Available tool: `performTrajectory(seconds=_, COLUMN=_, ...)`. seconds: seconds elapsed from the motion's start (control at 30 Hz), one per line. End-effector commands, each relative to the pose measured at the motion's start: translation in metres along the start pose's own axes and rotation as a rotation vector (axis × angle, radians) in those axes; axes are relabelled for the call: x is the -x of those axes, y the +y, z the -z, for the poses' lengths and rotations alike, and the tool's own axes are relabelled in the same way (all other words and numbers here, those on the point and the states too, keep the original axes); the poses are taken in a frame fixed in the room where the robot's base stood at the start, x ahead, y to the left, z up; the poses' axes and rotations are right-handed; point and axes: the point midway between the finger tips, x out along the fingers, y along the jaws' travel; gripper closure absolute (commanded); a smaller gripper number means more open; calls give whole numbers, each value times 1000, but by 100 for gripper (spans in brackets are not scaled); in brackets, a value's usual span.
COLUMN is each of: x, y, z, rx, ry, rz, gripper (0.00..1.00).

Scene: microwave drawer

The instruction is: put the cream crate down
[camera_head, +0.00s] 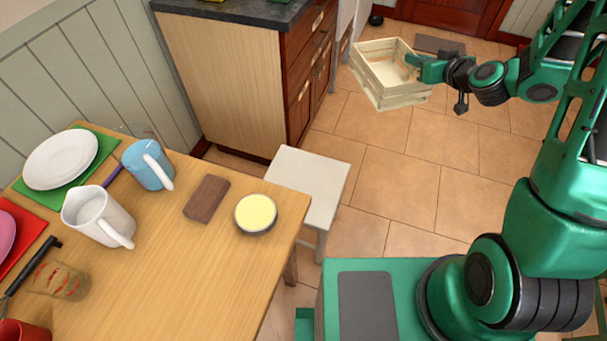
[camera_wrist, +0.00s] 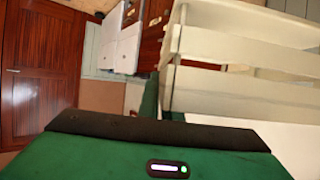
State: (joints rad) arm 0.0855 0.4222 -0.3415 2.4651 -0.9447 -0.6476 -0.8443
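The cream crate (camera_head: 398,92) is slatted, open-topped and empty as far as I can see. It is tilted, and it appears to hang above the tiled floor. My gripper (camera_head: 418,66) is at the crate's right wall in the head view and looks shut on its rim. In the wrist view the crate's pale slats (camera_wrist: 235,45) fill the upper right, close against the green and black gripper body. The fingertips' contact with the crate is mostly hidden.
A wooden table (camera_head: 225,270) at left holds a white jug (camera_head: 97,215), a blue mug (camera_head: 148,165), a brown block (camera_head: 206,198) and a yellow-topped bowl (camera_head: 256,213). A white stool (camera_head: 310,180) stands beside it. A cabinet (camera_head: 225,85) stands behind. Floor tiles (camera_head: 400,185) are clear in the middle.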

Motion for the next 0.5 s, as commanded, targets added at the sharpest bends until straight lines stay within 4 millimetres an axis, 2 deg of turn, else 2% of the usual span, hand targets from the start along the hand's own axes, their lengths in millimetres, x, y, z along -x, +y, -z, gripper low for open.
performTrajectory(seconds=0.37, x=0, y=1, z=0, rx=0, ry=1, rz=-1, gripper=100)
performTrajectory(seconds=0.5, x=-6, y=-3, z=-8, rx=4, ry=-3, rz=15, gripper=100)
